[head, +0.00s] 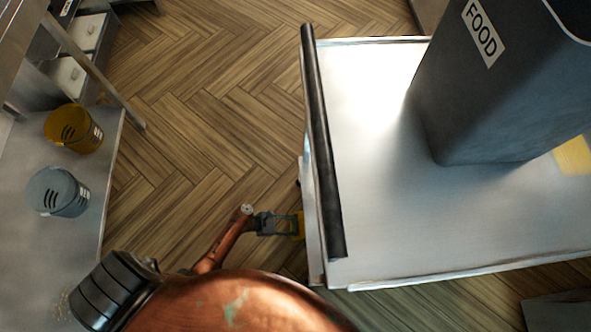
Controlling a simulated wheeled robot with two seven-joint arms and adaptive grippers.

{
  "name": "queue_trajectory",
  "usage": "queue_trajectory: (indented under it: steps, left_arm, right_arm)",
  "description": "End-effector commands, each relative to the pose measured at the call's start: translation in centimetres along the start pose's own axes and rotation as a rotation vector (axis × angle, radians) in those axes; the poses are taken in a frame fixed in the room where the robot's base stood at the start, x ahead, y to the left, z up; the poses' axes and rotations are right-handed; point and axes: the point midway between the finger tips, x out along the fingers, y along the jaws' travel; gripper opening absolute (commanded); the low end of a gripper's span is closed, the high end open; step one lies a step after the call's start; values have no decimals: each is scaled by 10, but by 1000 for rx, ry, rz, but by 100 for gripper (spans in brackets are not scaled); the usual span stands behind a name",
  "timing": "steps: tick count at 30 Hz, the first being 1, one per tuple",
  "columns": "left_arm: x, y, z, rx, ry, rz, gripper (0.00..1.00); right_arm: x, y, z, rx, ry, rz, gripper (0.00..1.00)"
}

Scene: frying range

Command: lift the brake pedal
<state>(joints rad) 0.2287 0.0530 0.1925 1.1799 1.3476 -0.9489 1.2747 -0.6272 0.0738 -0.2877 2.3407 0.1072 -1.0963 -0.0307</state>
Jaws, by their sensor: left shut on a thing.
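A metal cart (390,215) with a black handle bar (321,140) along its left side fills the right half of the head view. My left gripper (290,225) is low beside the cart's left side, near the floor, with its fingers pointing right. It is shut on a small yellow part at the cart's edge (299,225), which looks like the brake pedal. The fingers and the cart top hide most of this part, so I cannot tell whether it is up or down. The cart's wheels are hidden. My right gripper is not in view.
A tall grey bin marked FOOD (480,110) stands on the cart, with a yellow item (574,156) beside it. A metal counter (35,255) at the left holds a yellow bucket (70,130) and a grey bucket (55,192). The wooden floor between is clear.

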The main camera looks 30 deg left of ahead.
Motion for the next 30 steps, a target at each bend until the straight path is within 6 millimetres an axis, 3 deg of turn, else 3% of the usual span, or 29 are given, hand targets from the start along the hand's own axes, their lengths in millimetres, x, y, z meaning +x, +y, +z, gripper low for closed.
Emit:
queue_trajectory:
  steps: [1, 30]
  left_arm:
    - [6, -3, 10, 0, -12, -5, 0]
    - [3, -4, 2, -5, 1, -5, 0]
  right_arm:
    - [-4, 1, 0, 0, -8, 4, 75]
    - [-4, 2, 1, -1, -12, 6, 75]
